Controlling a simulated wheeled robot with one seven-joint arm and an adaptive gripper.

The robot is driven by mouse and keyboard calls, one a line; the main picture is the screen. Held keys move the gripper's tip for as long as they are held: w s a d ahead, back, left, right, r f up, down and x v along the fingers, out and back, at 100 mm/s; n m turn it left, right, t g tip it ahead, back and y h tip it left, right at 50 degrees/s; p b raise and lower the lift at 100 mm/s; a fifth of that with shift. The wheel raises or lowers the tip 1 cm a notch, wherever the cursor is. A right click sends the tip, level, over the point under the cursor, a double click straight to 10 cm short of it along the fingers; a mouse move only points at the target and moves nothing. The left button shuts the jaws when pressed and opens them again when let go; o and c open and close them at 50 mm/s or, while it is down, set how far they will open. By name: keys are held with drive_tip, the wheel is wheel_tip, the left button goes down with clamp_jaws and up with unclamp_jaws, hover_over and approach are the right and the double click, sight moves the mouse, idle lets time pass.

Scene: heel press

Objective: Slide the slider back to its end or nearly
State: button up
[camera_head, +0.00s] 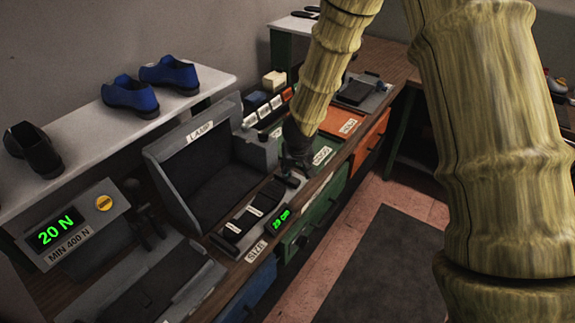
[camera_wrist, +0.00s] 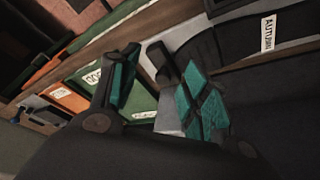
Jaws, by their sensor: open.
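The size gauge (camera_head: 232,236) lies along the front of the bench, with a "SIZE" label and a small green readout in cm whose digits are hard to read. A small dark upright piece, seemingly the slider (camera_head: 289,181), stands at its far end just below my gripper (camera_head: 296,163). In the wrist view my gripper (camera_wrist: 162,92) is open, with teal pads apart. A dark block, likely the slider (camera_wrist: 160,60), shows between and beyond the fingertips. I cannot tell whether a finger touches it.
The lamp box (camera_head: 205,170) stands behind the gauge. A press with a "20 N" display (camera_head: 60,235) is at left. Blue shoes (camera_head: 150,88) and a black shoe (camera_head: 33,150) rest on a white shelf (camera_head: 85,137). Green and orange drawers (camera_head: 368,140) lie below the bench edge.

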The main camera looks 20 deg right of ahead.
wheel_tip(320, 180, up, 4)
drive_tip(key=w+a, duration=0.1)
drive_tip(key=w, duration=0.2)
drive_tip(key=shift+t, duration=0.3)
drive_tip(key=b+x, duration=0.2)
drive_tip(key=x, duration=0.3)
drive_tip(key=b+x, duration=0.2)
drive_tip(key=x, duration=0.3)
drive_tip(key=shift+a+f, duration=0.25)
drive_tip(key=shift+f, duration=0.05)
clamp_jaws()
drive_tip(key=shift+d, duration=0.1)
